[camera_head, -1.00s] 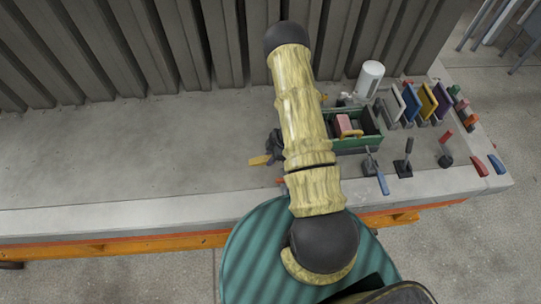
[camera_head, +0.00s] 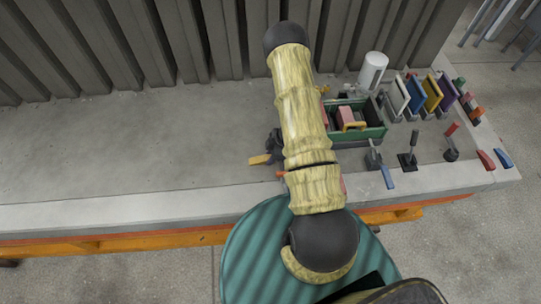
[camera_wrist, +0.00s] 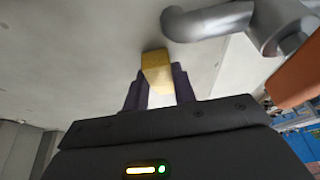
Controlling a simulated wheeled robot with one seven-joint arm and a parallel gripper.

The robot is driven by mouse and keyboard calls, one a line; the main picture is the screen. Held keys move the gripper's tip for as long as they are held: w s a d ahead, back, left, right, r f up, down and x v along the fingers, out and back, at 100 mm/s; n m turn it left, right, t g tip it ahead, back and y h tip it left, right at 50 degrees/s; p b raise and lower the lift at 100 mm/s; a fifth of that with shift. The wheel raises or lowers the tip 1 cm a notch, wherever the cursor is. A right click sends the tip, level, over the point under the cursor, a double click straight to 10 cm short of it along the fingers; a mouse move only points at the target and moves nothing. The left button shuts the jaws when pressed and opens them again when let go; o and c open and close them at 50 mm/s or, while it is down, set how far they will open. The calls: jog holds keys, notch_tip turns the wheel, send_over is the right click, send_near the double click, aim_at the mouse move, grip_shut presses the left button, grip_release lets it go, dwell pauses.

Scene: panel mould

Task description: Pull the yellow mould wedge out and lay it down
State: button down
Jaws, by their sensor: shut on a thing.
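The yellow mould wedge (camera_wrist: 157,72) is held between the dark fingers of my gripper (camera_wrist: 160,88) in the wrist view, its end sticking out past the fingertips. In the head view the wedge (camera_head: 260,159) shows as a small yellow piece left of my arm, over the grey concrete bench top. My gripper (camera_head: 274,143) is mostly hidden there behind my arm. I cannot tell whether the wedge touches the concrete.
A grey bent pipe (camera_wrist: 215,20) and an orange part (camera_wrist: 297,82) are close by in the wrist view. A green box (camera_head: 372,122) with pieces in it, a white cylinder (camera_head: 373,69) and upright coloured panels stand right of my arm. The bench (camera_head: 120,150) is clear on the left.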

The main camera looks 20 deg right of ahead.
jog(key=c, duration=1.1)
grip_release()
jog(key=shift+o, duration=0.2)
jog(key=shift+r, duration=0.15)
jog(key=b+v, duration=0.1)
jog(key=v, duration=1.6)
jog(key=shift+r, duration=0.1)
